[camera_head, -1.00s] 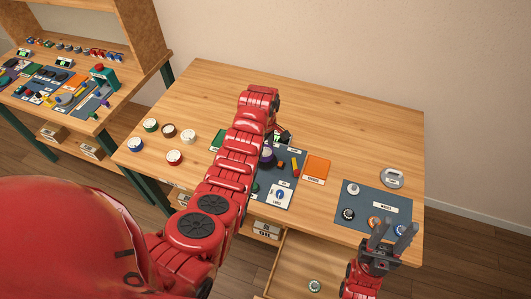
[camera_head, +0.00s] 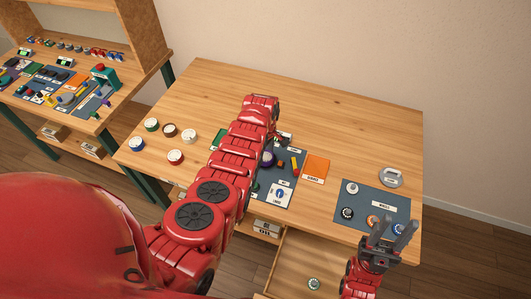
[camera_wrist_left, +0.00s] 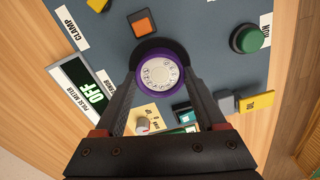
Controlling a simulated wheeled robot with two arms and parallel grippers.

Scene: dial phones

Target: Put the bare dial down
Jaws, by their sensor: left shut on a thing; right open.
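My left gripper (camera_wrist_left: 160,82) is shut on a round dial (camera_wrist_left: 158,74) with a pale face and a purple rim. The dial is between the two fingertips, over the dark grey mat (camera_wrist_left: 205,30). A dark round shape shows just behind it; I cannot tell if the dial touches the mat. In the head view the purple dial (camera_head: 268,159) shows beside my left arm, which hides most of the left gripper. My right gripper (camera_head: 394,228) is open and empty, near the front edge of the blue-grey mat (camera_head: 375,198) at right.
Several round dial phones (camera_head: 175,157) stand at the table's left. An orange card (camera_head: 316,168) lies right of the mat. The table's back is clear.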

